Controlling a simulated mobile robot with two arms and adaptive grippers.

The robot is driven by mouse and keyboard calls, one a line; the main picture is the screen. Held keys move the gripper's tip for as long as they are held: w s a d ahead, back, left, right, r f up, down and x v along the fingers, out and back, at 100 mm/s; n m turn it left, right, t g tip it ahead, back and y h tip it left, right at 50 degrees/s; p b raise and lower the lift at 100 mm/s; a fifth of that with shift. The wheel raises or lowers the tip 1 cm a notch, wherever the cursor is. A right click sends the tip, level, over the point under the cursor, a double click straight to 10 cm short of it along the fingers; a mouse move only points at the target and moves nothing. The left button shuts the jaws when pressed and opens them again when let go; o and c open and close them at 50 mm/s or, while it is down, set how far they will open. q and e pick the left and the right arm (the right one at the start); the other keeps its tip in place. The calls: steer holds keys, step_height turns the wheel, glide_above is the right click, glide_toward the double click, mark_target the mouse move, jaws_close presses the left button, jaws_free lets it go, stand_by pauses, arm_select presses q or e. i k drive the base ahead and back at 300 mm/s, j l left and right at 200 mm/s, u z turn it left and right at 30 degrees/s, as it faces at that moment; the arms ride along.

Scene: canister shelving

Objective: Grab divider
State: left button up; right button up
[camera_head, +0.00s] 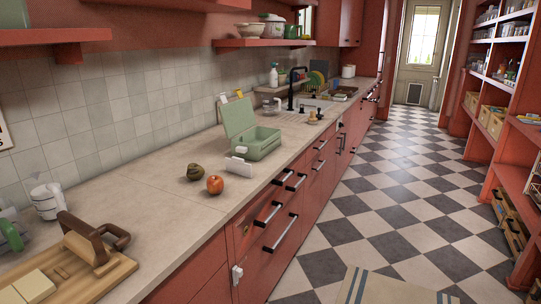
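A small white upright piece, which looks like the divider (239,167), stands on the counter against the near side of an open green lunch box (262,146). The box's lid is raised at its left. I cannot tell whether the divider touches the box. Neither of my grippers is in view.
A red apple or tomato (215,185) and a dark green vegetable (195,172) lie just in front of the divider on the counter (140,205). A wooden board (105,275) with a brown-handled tool and pale blocks is at near left, by white cups (47,202). The checkered floor at right is mostly clear.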

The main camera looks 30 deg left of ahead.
mark_target(236, 165)
steer(key=i+u, duration=0.2)
steer(key=i, duration=0.3)
steer(key=i+l+u, duration=0.15)
steer(key=i, duration=0.35)
steer(key=i+l+u, duration=0.2)
steer(key=i, duration=0.35)
steer(key=i+l+u, duration=0.2)
steer(key=i+l, duration=0.15)
steer(key=i, duration=0.1)
